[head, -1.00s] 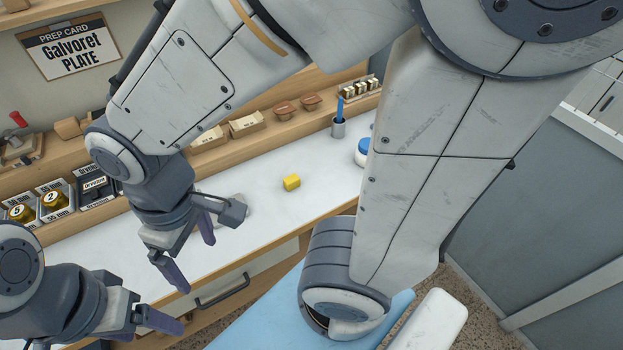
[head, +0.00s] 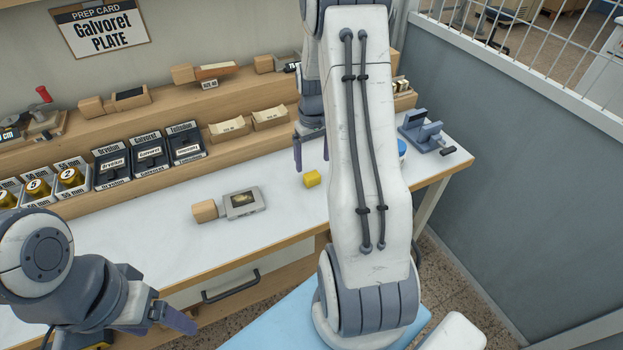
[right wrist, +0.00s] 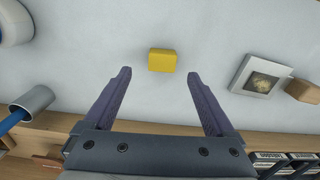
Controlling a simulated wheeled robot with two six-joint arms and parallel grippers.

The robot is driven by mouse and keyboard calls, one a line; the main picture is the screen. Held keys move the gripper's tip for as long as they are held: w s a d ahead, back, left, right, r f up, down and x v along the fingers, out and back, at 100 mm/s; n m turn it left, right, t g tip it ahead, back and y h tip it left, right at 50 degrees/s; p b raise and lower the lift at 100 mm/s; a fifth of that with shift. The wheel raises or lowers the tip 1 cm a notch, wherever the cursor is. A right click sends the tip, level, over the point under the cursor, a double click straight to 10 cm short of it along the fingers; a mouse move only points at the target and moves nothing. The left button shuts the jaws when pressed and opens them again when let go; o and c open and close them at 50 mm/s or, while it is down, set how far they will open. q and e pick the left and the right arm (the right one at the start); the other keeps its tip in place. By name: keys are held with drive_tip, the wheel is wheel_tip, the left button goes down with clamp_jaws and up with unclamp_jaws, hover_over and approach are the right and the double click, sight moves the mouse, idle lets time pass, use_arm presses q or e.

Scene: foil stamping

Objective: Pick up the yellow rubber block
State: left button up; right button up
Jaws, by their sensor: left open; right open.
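The yellow rubber block (head: 312,178) lies on the white bench top, just left of my right arm in the head view. In the right wrist view the yellow block (right wrist: 162,60) sits just beyond the fingertips, roughly midway between them. My right gripper (right wrist: 160,73) is open and empty, with its fingers apart and not touching the block. In the head view the right gripper (head: 311,150) is partly hidden behind my own arm, near the block. My left gripper (head: 175,322) is open and empty at the lower left, away from the block.
A wooden-handled plate (head: 243,202) lies left of the block. A grey fixture (head: 421,131) and a blue-and-white round item (head: 402,148) stand to the right. In the right wrist view a metal cup (right wrist: 33,99) is at the left. Labelled trays line the bench's back.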

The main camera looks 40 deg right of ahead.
sight(312, 175)
drive_tip(key=f, duration=0.3)
drive_tip(key=f+p, duration=0.1)
drive_tip(key=f, duration=0.2)
drive_tip(key=shift+a+f, duration=0.2)
drive_tip(key=shift+f, duration=0.15)
drive_tip(key=shift+c, duration=0.3)
clamp_jaws()
drive_tip(key=shift+r, duration=0.1)
